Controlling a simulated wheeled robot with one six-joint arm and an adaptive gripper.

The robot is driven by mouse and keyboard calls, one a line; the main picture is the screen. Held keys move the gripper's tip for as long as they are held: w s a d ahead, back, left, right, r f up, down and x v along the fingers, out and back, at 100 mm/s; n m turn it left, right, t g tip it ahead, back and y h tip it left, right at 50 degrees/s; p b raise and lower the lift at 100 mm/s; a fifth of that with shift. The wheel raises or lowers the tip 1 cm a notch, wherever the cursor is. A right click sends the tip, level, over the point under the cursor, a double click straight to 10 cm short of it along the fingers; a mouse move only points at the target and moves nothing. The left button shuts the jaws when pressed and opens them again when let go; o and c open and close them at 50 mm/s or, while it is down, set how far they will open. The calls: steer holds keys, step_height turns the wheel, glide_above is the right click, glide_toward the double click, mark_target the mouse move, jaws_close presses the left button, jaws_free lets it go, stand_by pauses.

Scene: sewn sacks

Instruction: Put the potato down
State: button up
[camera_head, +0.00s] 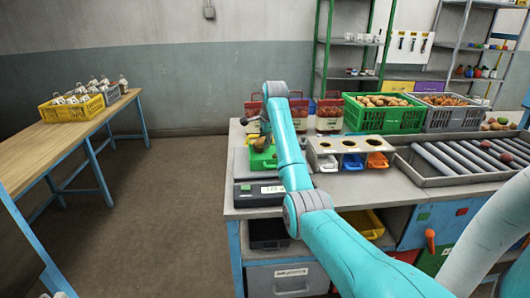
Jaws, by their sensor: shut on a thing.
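My gripper (262,131) is small and partly hidden by my arm in the head view. It is shut on the potato (261,143), a brown lump at its fingertips. The potato is over a green tray (258,162) on the weighing scale (252,196) at the left end of the grey workbench. I cannot tell whether the potato touches the tray.
Right of the scale stands a sorting box (335,147) with round holes and coloured bins. Behind are a green crate (375,119) and a grey crate (450,118) of produce. A roller tray (460,160) lies right. Floor at left is clear.

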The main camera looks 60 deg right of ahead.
steer(key=shift+f, duration=2.65)
steer(key=o, duration=1.2)
steer(key=shift+f, duration=0.1)
steer(key=shift+c, duration=0.2)
steer(key=v, duration=1.2)
steer(key=shift+a, duration=0.1)
